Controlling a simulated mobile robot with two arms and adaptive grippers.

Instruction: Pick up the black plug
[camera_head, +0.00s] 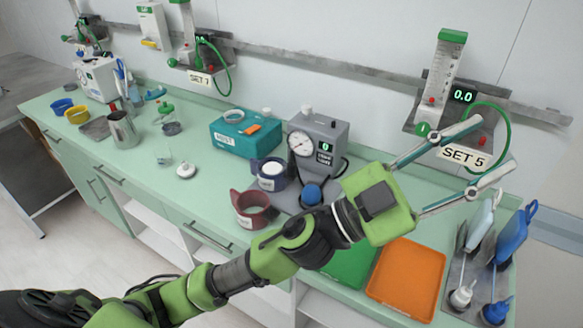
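I cannot make out a black plug anywhere in this view. My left gripper (496,144) reaches in from the lower left, over the right part of the counter. Its two fingers are spread wide apart with nothing between them. In the picture they overlap the SET 5 flowmeter unit (440,90) on the wall; I cannot tell how far in front of it they are. My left arm hides part of the counter and trays below. My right gripper is out of view.
The green counter (215,200) holds a grey gauge device (322,128), a teal box (232,143), a dark red cuff roll (252,209), an orange tray (408,280) and a rack with blue-handled tools (508,235). A metal jug (122,130) stands at the left.

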